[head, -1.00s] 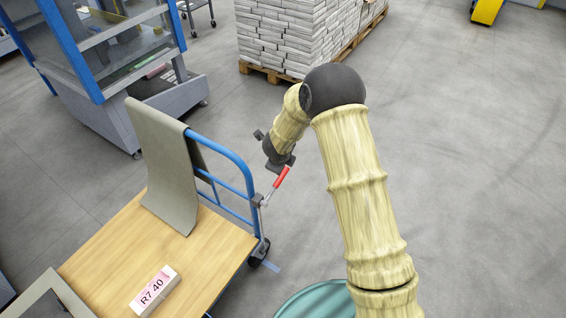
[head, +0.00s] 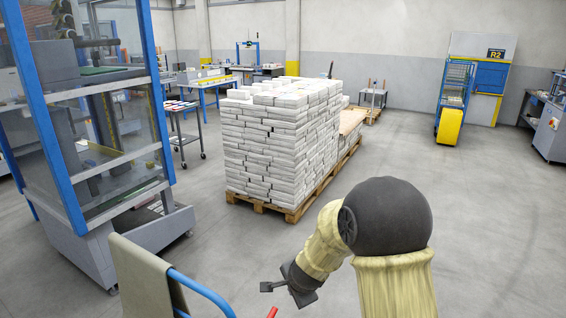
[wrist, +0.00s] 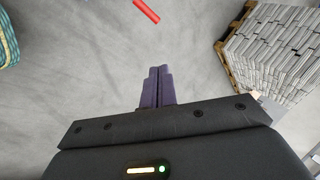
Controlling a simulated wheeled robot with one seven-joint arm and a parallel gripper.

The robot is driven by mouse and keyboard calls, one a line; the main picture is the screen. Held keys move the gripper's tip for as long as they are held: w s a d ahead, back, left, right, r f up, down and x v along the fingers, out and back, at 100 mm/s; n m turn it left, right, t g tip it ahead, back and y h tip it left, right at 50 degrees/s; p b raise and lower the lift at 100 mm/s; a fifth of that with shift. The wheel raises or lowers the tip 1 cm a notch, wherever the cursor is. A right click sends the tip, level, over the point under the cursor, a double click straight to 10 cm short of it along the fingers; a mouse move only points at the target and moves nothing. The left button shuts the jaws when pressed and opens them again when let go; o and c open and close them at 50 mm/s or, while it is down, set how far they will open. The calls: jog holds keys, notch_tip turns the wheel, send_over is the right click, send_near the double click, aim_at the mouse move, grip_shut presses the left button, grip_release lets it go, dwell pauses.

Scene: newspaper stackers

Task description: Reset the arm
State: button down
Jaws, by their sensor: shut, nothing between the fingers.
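My gripper (head: 272,286) is at the lower middle of the head view, at the end of my bent arm, raised above the floor. In the wrist view its two purple fingers (wrist: 157,86) are together with nothing between them. A red handle (wrist: 147,11) lies beyond the fingertips in the wrist view, apart from them. The handle's top (head: 272,312) also shows at the bottom edge of the head view, just below my gripper.
A cart with a blue rail (head: 200,291) and a draped grey-green cloth (head: 143,280) stands at lower left. A glass-sided machine (head: 100,150) is behind it. A tall stack of newspaper bundles (head: 270,150) sits on a pallet (head: 262,205) ahead. The floor at right is open.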

jog(key=s+d+r+n+g, duration=0.1)
jog(key=s+d+r+n, duration=0.1)
jog(key=s+d+n, duration=0.2)
jog(key=s+d+r+n+g+h, duration=0.1)
jog(key=s+d+n, duration=0.3)
jog(key=s, duration=0.6)
jog(key=s+d+r+n+g+p, duration=0.1)
jog(key=s+d+r+n, duration=0.3)
jog(key=s, duration=0.2)
jog(key=shift+s+d+h, duration=0.3)
jog(key=shift+s+d, duration=0.05)
jog(key=shift+s, duration=0.05)
jog(key=shift+r, duration=0.1)
